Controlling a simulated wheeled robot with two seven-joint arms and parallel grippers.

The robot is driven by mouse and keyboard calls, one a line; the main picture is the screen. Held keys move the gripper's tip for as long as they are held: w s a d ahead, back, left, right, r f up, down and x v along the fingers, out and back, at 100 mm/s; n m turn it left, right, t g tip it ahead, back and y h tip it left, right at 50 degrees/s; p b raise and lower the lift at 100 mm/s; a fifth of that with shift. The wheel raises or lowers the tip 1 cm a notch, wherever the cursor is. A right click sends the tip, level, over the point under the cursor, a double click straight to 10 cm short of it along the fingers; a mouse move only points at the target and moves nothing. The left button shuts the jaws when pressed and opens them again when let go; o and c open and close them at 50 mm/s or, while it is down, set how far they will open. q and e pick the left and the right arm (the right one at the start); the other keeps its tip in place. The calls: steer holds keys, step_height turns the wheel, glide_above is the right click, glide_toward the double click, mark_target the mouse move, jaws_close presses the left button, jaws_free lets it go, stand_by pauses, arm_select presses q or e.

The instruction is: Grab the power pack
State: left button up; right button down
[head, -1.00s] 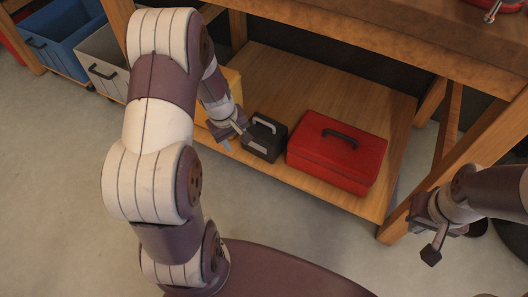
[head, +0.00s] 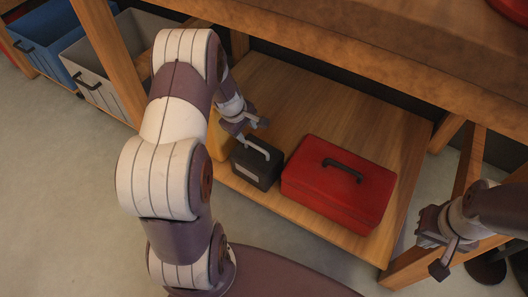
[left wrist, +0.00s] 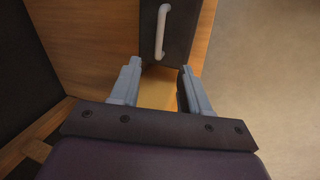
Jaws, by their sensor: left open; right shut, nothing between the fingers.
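The power pack, which I take to be the small black box (head: 256,168) with a light grey handle (head: 257,147), stands on the low wooden shelf, left of a red case. In the left wrist view the black box (left wrist: 183,35) shows at the top, with its pale handle (left wrist: 161,30) upright in the picture. My left gripper (head: 246,122) is open and empty close to the box, at its upper left in the head view. In the left wrist view its fingers (left wrist: 160,85) are apart, with the handle ahead of the gap. My right gripper (head: 440,250) is shut and empty at the right.
The red case (head: 338,185) with a black handle stands close beside the box. A yellow object (head: 219,137) is on its other side, partly behind my left arm. The workbench top (head: 370,50) overhangs the shelf (head: 385,130). Blue (head: 60,35) and grey (head: 100,75) bins stand at left.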

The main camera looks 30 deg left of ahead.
arm_select(q)
steer(key=b, duration=0.4)
glide_above(256, 146)
steer(key=s, duration=0.2)
steer(key=f, duration=0.7)
steer(key=shift+a+f, duration=0.15)
steer(key=shift+a, duration=0.1)
steer(key=b+x, duration=0.4)
steer(key=shift+w+d+f, duration=0.1)
steer(key=shift+d+f, duration=0.05)
steer(key=shift+f, duration=0.1)
steer(key=shift+w+f, duration=0.15)
steer(key=shift+f, duration=0.05)
steer(key=shift+r, duration=0.2)
jaws_close()
steer(key=shift+r, duration=0.1)
